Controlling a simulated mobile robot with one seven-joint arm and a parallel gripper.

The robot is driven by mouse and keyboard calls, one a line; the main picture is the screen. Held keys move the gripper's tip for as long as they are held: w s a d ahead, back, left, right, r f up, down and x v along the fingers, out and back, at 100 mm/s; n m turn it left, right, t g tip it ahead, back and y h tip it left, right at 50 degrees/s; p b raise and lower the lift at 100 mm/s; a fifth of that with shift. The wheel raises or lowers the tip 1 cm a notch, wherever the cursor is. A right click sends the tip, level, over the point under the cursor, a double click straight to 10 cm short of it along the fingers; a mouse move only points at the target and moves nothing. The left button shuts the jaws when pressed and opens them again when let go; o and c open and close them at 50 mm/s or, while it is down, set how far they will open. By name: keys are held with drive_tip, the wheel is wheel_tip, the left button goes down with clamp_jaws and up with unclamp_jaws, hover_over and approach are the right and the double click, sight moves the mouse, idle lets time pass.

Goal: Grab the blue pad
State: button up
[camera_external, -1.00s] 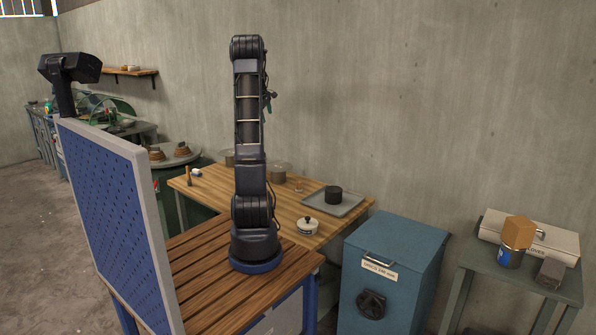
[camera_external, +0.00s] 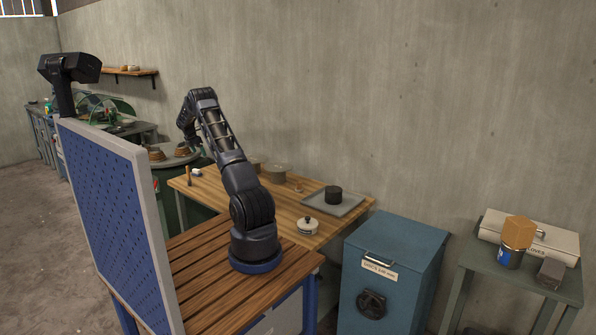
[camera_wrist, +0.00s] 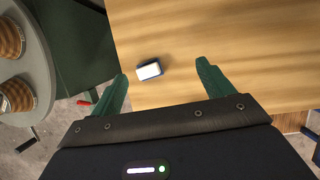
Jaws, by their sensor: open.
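The pad (camera_wrist: 149,70) is a small block with a white top and blue sides. It lies on the wooden table near the table's edge in the wrist view. In the external view it is a small white and blue shape (camera_external: 196,172) at the table's left end. My gripper (camera_wrist: 161,71) is open, with its green fingers spread apart. In the wrist view the pad appears between the fingertips, closer to the left one. I cannot tell the height of the fingers above it; nothing is held.
The wooden table (camera_external: 285,208) also carries a lidded white pot (camera_external: 307,226), a grey tray (camera_external: 349,205) with a dark cylinder (camera_external: 333,193), and round grey pieces. A round grey stand (camera_wrist: 36,77) with ribbed brown pieces is at the left. Bare wood lies right of the pad.

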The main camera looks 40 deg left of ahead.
sight(196, 170)
drive_tip(key=shift+n, duration=0.8)
drive_tip(key=a+f, duration=0.1)
drive_tip(key=f, duration=0.2)
drive_tip(key=s+a+f, duration=0.1)
drive_tip(key=f, duration=0.2)
drive_tip(key=s+a+f, duration=0.1)
drive_tip(key=a+f, duration=0.1)
drive_tip(key=shift+f, duration=0.4)
drive_tip(key=shift+a+x, duration=0.2)
drive_tip(key=shift+x, duration=2.5)
drive_tip(key=c, duration=1.1)
